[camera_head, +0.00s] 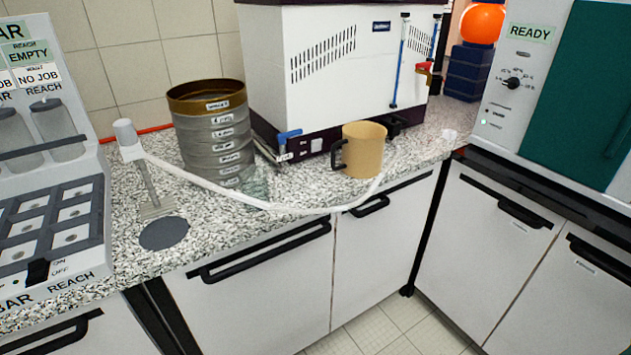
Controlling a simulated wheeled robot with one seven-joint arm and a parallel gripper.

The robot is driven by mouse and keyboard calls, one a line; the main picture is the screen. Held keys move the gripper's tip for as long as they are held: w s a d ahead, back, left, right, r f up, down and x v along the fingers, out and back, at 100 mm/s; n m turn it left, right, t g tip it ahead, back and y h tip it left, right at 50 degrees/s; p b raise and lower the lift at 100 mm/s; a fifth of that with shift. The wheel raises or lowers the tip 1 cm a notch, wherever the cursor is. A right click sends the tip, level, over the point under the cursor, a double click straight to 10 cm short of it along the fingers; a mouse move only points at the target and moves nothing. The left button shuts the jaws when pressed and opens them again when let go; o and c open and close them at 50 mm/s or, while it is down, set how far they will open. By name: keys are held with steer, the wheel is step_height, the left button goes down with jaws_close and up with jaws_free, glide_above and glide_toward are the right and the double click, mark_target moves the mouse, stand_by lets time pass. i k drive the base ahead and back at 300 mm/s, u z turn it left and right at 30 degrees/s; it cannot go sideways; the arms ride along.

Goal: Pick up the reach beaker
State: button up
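No vessel in view carries a label that I can read as reach beaker. In the rack unit (58,212) at the left edge, a grey translucent cylinder (55,122) stands under a small REACH label (44,87). A second such cylinder (10,130) is beside it, cut by the frame edge. A faint clear glass vessel (255,184) stands on the counter in front of the sieve stack, partly behind a white strip. A tan mug (366,152) with a dark handle stands farther right. My gripper is not in view.
The sieve stack (213,135) stands on the speckled counter (210,240). The white strip (225,192) curves across the counter front. A white machine (335,75) stands behind; a READY unit (515,75) is right.

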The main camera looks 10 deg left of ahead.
mark_target(254, 179)
steer(key=z, duration=0.95)
steer(key=k, duration=1.6)
steer(key=u, duration=0.8)
steer(key=i, duration=1.5)
